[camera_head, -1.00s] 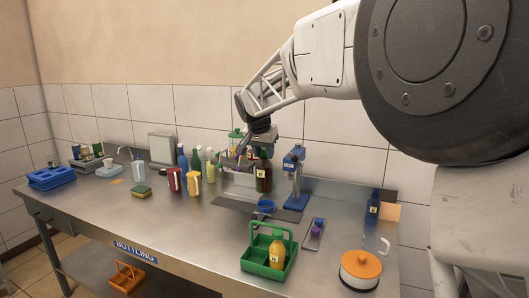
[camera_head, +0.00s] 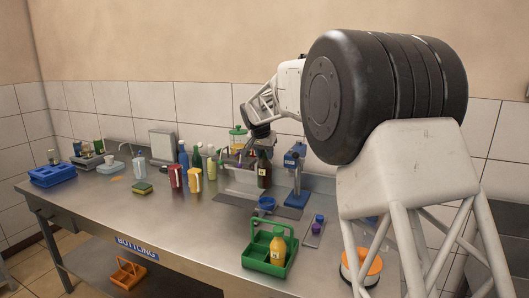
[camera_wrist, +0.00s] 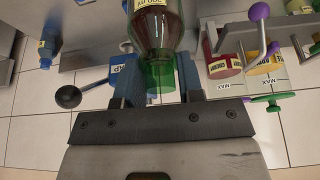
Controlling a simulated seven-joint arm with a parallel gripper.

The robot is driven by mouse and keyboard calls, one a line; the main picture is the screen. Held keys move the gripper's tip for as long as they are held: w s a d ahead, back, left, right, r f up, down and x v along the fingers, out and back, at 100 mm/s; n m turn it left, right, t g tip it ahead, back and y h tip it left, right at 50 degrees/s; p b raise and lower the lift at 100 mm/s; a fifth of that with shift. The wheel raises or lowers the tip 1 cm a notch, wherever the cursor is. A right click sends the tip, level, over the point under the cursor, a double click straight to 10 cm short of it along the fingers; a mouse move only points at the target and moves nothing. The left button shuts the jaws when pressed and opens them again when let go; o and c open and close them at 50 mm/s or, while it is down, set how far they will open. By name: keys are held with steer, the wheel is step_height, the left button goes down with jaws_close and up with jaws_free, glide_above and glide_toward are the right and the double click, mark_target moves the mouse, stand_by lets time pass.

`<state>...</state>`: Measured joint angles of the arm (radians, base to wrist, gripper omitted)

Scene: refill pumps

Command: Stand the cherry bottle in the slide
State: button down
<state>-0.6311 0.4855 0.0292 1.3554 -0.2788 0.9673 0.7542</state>
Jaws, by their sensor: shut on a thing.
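I cannot tell for sure which part is the slide; a dark flat plate (camera_head: 288,212) lies at the foot of the blue press (camera_head: 295,178).
A blue ring-shaped piece (camera_head: 267,203) is in front. A green caddy (camera_head: 287,264) holds an orange bottle (camera_head: 278,248). Red (camera_head: 175,177) and yellow (camera_head: 195,180) containers stand left.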

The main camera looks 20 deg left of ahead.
steer(key=w+a+f, duration=0.3)
steer(key=w+f, duration=0.5)
steer(key=w, duration=0.2)
steer(key=shift+w+f, duration=0.2)
steer(key=shift+f, duration=0.2)
steer(key=shift+a+f, duration=0.1)
steer(key=shift+f, duration=3.15)
stand_by(1.5)
steer(key=c, duration=0.7)
jaws_free()
steer(key=shift+f, duration=0.1)
